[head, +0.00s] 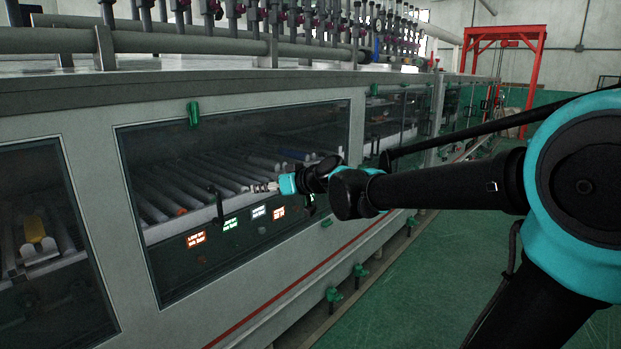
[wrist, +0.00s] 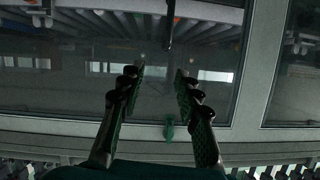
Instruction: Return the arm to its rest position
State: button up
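My arm reaches in from the right of the head view, stretched out level toward the long grey wet-line machine (head: 90,115). My gripper (head: 270,187) is at its end, in front of the machine's large dark window (head: 150,150). In the wrist view my gripper (wrist: 160,73) has its two dark green fingers spread apart with nothing between them. The window pane fills most of that view behind the fingers. I cannot tell the exact gap between the fingertips and the pane.
Rollers (head: 185,185) show behind the window. A green latch (head: 193,114) sits on the window's top edge, and green valves (head: 333,295) stick out low on the machine. A red frame (head: 505,32) stands far back. The green floor (head: 440,265) beside the machine is clear.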

jog(key=s+d+f+m+g+h, duration=0.1)
jog(key=s+d+f+m+h, duration=0.2)
jog(key=s+d+f, duration=0.4)
jog(key=s+d+f+m+g+h, duration=0.2)
jog(key=s+d+f, duration=0.5)
jog(key=d+f, duration=0.6)
jog(key=s+d+f+m+g+h, duration=0.1)
jog(key=s+d+f+m+h, duration=0.2)
jog(key=s+d+f+h, duration=0.3)
jog(key=s+d+f, duration=0.1)
jog(key=d+f, duration=0.3)
jog(key=d, duration=0.2)
jog(key=shift+s+d+f+m, duration=0.15)
jog(key=shift+s+f+m, duration=0.05)
jog(key=shift+s+m, duration=0.2)
